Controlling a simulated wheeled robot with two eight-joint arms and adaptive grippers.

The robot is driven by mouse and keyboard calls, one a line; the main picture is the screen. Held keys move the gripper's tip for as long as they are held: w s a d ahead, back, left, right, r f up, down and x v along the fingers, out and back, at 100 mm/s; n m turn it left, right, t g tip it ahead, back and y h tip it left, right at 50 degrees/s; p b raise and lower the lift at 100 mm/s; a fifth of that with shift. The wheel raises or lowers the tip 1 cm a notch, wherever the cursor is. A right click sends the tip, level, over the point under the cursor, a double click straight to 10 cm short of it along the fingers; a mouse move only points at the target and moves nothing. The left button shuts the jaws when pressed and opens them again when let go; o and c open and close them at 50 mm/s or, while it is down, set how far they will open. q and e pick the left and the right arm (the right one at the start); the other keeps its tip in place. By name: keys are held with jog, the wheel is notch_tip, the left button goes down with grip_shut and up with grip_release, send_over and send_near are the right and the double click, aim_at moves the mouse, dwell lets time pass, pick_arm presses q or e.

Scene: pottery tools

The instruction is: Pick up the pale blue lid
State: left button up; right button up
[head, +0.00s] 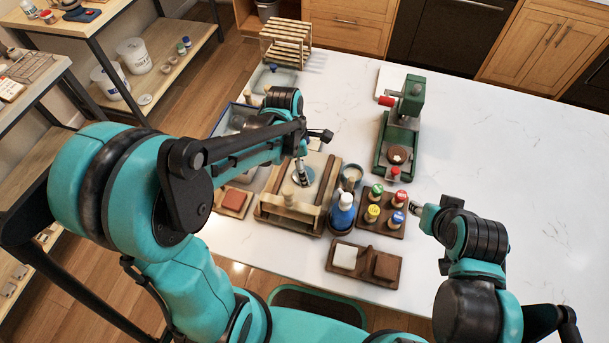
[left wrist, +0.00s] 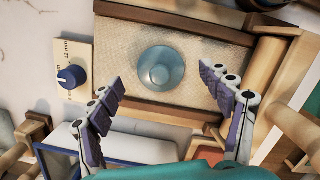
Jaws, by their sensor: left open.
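The pale blue lid (left wrist: 160,68) is a round, glossy disc with a raised middle, lying on a tan board (left wrist: 205,48) in the left wrist view. In the head view the lid (head: 311,176) is partly hidden by my left gripper (head: 301,172), which points down over it. In the left wrist view my left gripper (left wrist: 160,84) is open, with its two fingers apart on either side of the lid's near edge and nothing between them. My right gripper (head: 419,207) is over the right part of the table, away from the lid; its fingers are too small to judge.
Right of the board stand a blue bottle (head: 342,213) and a rack of colour-capped bottles (head: 398,218). A green press (head: 402,130) stands behind them. A two-part wooden tray (head: 364,262) lies in front. A dial (left wrist: 71,77) sits beside the board. The table's right side is clear.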

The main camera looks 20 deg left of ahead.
pick_arm(q)
notch_tip(320, 180, down, 2)
jog(key=shift+w+d+f, duration=0.1)
jog(key=shift+d, duration=0.05)
jog(key=shift+c, duration=0.3)
jog(key=c, duration=1.2)
